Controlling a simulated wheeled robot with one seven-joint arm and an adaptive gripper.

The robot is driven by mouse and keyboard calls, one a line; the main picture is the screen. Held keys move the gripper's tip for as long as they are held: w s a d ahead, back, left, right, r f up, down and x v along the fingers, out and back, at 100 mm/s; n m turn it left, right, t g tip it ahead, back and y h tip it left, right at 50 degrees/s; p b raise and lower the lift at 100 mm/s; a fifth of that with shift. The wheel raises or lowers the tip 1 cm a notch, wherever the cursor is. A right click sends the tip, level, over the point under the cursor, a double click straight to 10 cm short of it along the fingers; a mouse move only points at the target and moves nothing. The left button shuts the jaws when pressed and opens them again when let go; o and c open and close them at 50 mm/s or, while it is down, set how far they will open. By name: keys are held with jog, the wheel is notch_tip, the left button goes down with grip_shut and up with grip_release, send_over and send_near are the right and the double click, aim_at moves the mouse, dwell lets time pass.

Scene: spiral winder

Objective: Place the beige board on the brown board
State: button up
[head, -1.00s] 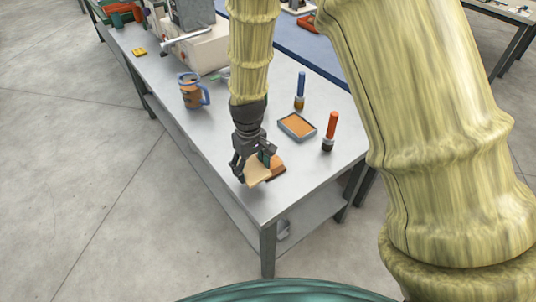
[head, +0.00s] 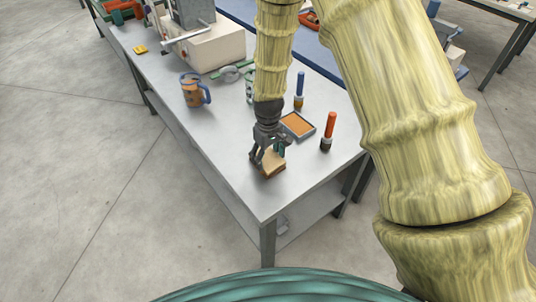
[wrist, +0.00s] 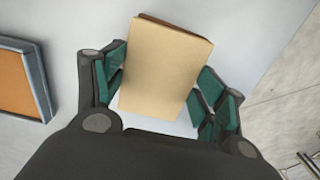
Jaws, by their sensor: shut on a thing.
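The beige board (wrist: 165,70) is between the green-padded fingers of my gripper (wrist: 160,95), which is shut on it, in the wrist view. It also shows in the head view (head: 272,158), at the fingertips of my gripper (head: 268,155). The brown board (head: 272,174) is just below the beige board, near the table's front end, and is mostly hidden by it. In the wrist view a thin brown edge (wrist: 180,24) shows past the beige board's far edge. I cannot tell whether the two boards touch.
A grey tray with an orange inside (head: 312,131) lies behind my gripper. An orange-handled tool (head: 330,128) and a blue-handled tool (head: 299,90) stand near it. The table's front corner (head: 262,208) is clear.

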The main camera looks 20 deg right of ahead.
aim_at(268, 158)
jog(key=shift+f, duration=0.15)
jog(key=shift+f, duration=0.15)
jog(key=o, duration=1)
jog(key=shift+r+b, duration=1.5)
jog(key=shift+r, duration=4.65)
